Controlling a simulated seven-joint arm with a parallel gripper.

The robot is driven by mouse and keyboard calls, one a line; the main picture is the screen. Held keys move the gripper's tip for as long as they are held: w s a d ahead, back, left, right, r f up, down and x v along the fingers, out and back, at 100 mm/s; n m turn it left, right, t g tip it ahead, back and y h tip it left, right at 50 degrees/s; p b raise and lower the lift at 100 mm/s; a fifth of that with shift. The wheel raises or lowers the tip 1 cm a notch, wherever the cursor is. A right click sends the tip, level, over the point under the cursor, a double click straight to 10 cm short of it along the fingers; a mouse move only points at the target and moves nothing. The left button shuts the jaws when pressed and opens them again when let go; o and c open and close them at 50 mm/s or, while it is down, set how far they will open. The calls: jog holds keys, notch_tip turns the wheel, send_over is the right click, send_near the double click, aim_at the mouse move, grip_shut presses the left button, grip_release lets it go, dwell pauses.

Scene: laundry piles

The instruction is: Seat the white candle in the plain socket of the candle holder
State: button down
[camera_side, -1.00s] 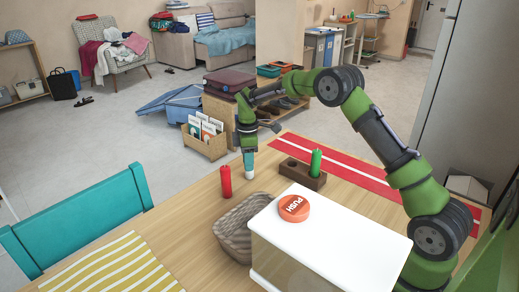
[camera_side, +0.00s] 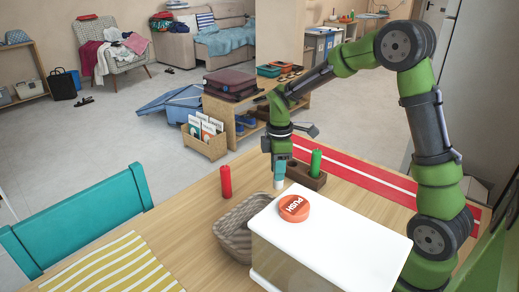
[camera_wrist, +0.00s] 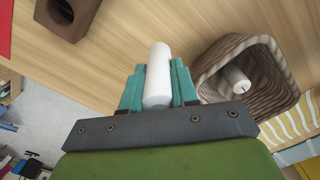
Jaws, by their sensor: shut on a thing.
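My gripper (camera_side: 279,176) is shut on a white candle (camera_wrist: 158,72), its teal fingers (camera_wrist: 158,88) on either side. In the side view the candle's white end (camera_side: 279,184) shows below the fingers, in front and left of the candle holder. The dark wooden candle holder (camera_side: 293,170) stands on the table with a green candle (camera_side: 316,162) upright in its right part. Its left part is partly behind my gripper. In the wrist view one end of the holder (camera_wrist: 75,28) shows at the upper left, with an empty round socket (camera_wrist: 62,10).
A woven basket (camera_side: 232,240) stands in front of my gripper; another white candle (camera_wrist: 238,82) lies in it. A red candle (camera_side: 226,181) stands to the left. A white box (camera_side: 345,235) with a red push button (camera_side: 294,208) is near. A red runner (camera_side: 360,176) lies behind.

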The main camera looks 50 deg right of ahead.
jog(key=s+d+r+m, duration=0.1)
jog(key=s+d+r, duration=0.1)
jog(key=s+d, duration=0.65)
jog(key=shift+w+d+f, duration=0.8)
jog(key=shift+w, duration=1.3)
jog(key=shift+w+d+f, duration=0.75)
jog(key=shift+w+f, duration=0.1)
jog(key=shift+w, duration=1.3)
jog(key=shift+w+d+f, duration=0.8)
jog(key=shift+w, duration=1.3)
jog(key=shift+f, duration=0.1)
jog(key=c, duration=0.9)
grip_release()
jog(key=shift+o, duration=0.2)
